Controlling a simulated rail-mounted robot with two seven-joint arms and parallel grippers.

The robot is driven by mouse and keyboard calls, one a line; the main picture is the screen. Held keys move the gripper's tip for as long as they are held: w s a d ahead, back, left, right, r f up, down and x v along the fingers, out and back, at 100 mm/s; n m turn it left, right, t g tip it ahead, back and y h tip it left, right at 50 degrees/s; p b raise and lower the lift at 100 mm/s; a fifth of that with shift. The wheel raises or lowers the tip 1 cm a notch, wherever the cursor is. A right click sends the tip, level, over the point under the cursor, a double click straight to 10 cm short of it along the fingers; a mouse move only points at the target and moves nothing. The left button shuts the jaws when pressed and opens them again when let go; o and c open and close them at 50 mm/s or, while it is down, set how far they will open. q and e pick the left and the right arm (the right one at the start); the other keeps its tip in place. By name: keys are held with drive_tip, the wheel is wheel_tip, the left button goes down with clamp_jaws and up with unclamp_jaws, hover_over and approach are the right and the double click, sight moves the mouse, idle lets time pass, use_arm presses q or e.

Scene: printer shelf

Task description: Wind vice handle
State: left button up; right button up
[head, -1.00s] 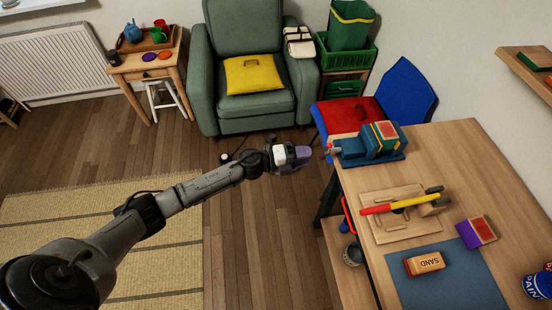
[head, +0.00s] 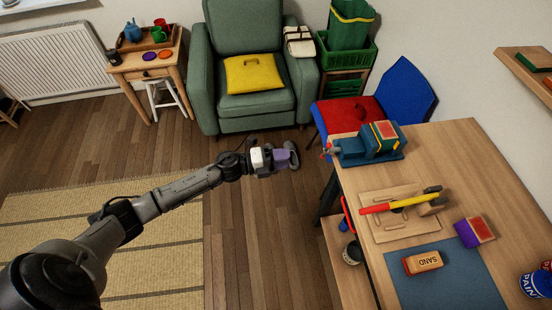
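The blue vice (head: 368,145) is fixed at the far left corner of the wooden workbench (head: 450,160). Its handle (head: 327,151), with red showing on it, sticks out at the vice's left end, past the bench edge. A block with red and yellow parts (head: 386,133) sits at the vice's jaws. My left gripper (head: 293,155) is in the air left of the handle, with a clear gap between them. It holds nothing that I can see, and its finger opening is too small to judge. My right gripper is not in view.
On the bench lie a hammer with a red and yellow handle (head: 400,203), a sanding block (head: 423,262), a purple and red block (head: 474,231) and a blue mat (head: 455,285). A blue chair with a red seat (head: 345,113) stands close behind the vice. Floor left of the bench is open.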

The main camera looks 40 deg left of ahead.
use_arm(q)
drive_tip(key=shift+v, duration=0.95)
drive_tip(key=shift+s+a, duration=0.1)
drive_tip(key=v, duration=1.3)
drive_tip(key=shift+s+a+p, duration=0.2)
drive_tip(key=shift+a+p, duration=0.05)
drive_tip(key=shift+p, duration=0.2)
